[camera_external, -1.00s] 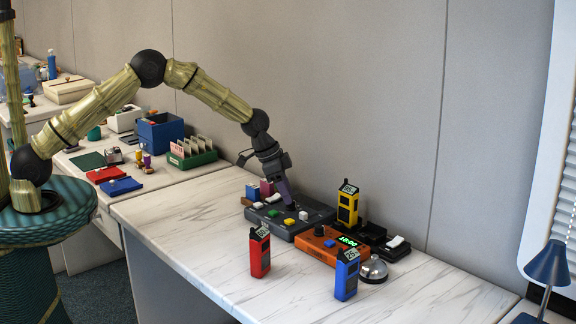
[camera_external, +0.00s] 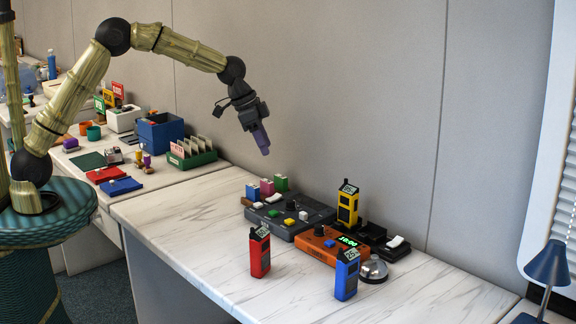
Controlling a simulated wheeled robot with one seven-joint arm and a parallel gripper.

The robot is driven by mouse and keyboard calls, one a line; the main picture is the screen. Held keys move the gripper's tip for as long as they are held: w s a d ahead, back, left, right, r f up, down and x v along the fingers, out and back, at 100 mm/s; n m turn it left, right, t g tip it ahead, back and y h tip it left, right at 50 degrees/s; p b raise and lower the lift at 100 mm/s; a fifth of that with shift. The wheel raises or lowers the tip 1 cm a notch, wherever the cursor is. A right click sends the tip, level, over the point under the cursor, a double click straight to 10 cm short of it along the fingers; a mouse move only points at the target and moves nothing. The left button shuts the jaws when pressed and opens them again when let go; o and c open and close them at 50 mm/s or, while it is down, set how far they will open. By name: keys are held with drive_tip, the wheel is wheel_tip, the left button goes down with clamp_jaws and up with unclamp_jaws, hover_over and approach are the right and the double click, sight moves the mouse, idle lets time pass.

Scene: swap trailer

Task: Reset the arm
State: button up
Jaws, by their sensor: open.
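My gripper (camera_external: 264,147) hangs in the air above the back left of the marble-topped desk (camera_external: 180,228), pointing down and a little to the right. It is open, and I see nothing held in it. It is well clear of the dark grey control box (camera_external: 272,228) below, which has a black knob, coloured buttons and a white button. The arm is bent, with its elbow raised at the upper left.
An orange box with a green display (camera_external: 318,252), a yellow radio (camera_external: 348,205), a red radio (camera_external: 260,253), a blue radio (camera_external: 346,276) and a bell (camera_external: 373,270) stand on the desk. A card tray (camera_external: 192,155) stands on the left desk.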

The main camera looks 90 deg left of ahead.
idle(0.3)
drive_tip(key=s+d+r+p, duration=0.2)
drive_tip(key=s+d+p, duration=0.1)
drive_tip(key=s+d, duration=0.4)
drive_tip(key=s+d+r+g+p, duration=0.1)
drive_tip(key=s+d+p, duration=0.3)
drive_tip(key=s+d, duration=0.4)
drive_tip(key=s+d+r+g+p, duration=0.1)
drive_tip(key=s+d+r+p, duration=0.2)
drive_tip(key=s+d, duration=0.4)
drive_tip(key=s+p, duration=0.1)
drive_tip(key=s, duration=0.5)
drive_tip(key=shift+s+d+r, duration=0.25)
drive_tip(key=shift+d, duration=0.15)
